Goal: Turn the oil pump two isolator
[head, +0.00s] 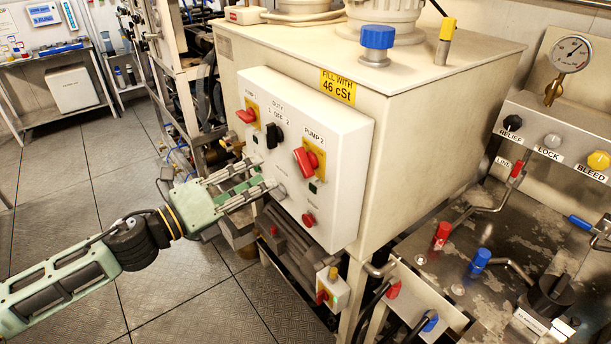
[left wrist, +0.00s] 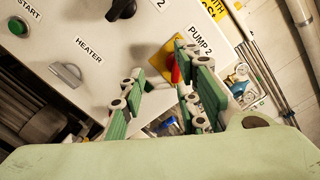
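The pump 2 isolator (head: 308,160) is a red rotary handle on a yellow plate, on the white control panel (head: 345,190) under the label "PUMP 2". Its handle looks tilted in the head view. My left gripper (head: 264,173) is in front of the panel, left of and slightly below the isolator, with its fingers apart and nothing between them. In the left wrist view the isolator (left wrist: 174,64) shows beyond the fingertips, nearer the right finger, which partly hides it. I cannot tell whether they touch. My right gripper is not in view.
The panel also carries a pump 1 isolator (head: 247,115), a black duty selector (head: 273,135), a red button (head: 308,219) and a grey heater knob (left wrist: 66,72). Valves and pipes (head: 480,262) stand at the right. The floor (head: 110,200) at left is open.

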